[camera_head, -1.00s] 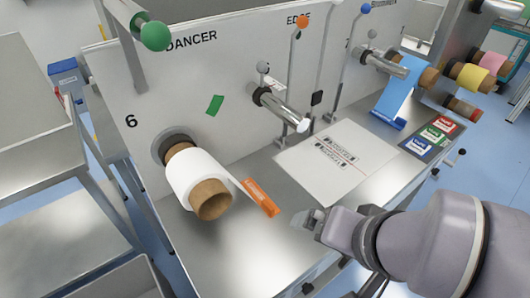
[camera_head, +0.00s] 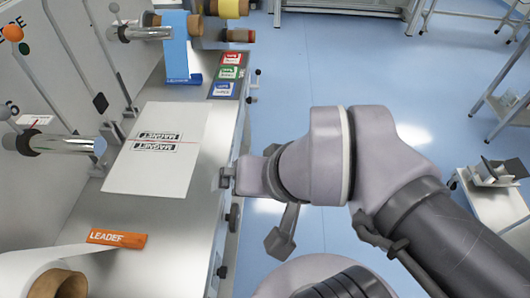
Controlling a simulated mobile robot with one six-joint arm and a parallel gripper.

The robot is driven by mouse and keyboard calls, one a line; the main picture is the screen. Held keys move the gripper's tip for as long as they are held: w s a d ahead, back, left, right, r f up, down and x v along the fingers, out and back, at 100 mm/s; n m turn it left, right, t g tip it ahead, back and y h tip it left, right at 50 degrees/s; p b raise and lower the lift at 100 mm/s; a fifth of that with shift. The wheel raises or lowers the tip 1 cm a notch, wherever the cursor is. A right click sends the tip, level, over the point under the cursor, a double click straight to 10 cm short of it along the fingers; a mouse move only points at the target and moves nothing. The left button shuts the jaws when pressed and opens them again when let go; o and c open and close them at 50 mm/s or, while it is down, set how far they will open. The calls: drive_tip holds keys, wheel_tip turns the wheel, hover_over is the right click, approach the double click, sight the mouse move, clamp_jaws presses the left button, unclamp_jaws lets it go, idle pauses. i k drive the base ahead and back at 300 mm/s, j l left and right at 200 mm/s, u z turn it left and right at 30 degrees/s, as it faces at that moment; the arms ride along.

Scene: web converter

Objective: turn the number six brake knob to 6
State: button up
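Several small dark knobs stick out along the machine's front edge, with one (camera_head: 233,216) just below my gripper in the picture and another (camera_head: 222,271) nearer the bottom. No number shows beside them, so I cannot tell which is the number six brake knob. My gripper (camera_head: 226,178) is at the front edge of the steel table, pointing left. Its fingertips are small and partly hidden, so I cannot tell whether it is open or touching a knob. The white roll (camera_head: 25,272) is partly in view at the bottom left.
An orange leader tab (camera_head: 117,238) and a white printed sheet (camera_head: 160,148) lie on the steel table. Red, green and blue cards (camera_head: 229,73) lie farther back. A small white cart (camera_head: 492,200) stands at right.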

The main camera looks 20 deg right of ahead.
sight(222, 273)
drive_tip(key=k+u, duration=0.3)
drive_tip(key=k+j+u, duration=0.15)
drive_tip(key=u, duration=0.15)
drive_tip(key=j+z, duration=0.1)
drive_tip(key=z, duration=0.35)
drive_tip(key=k+z, duration=0.1)
drive_tip(key=z, duration=0.35)
drive_tip(key=k+j+z, duration=0.1)
drive_tip(key=z, duration=0.35)
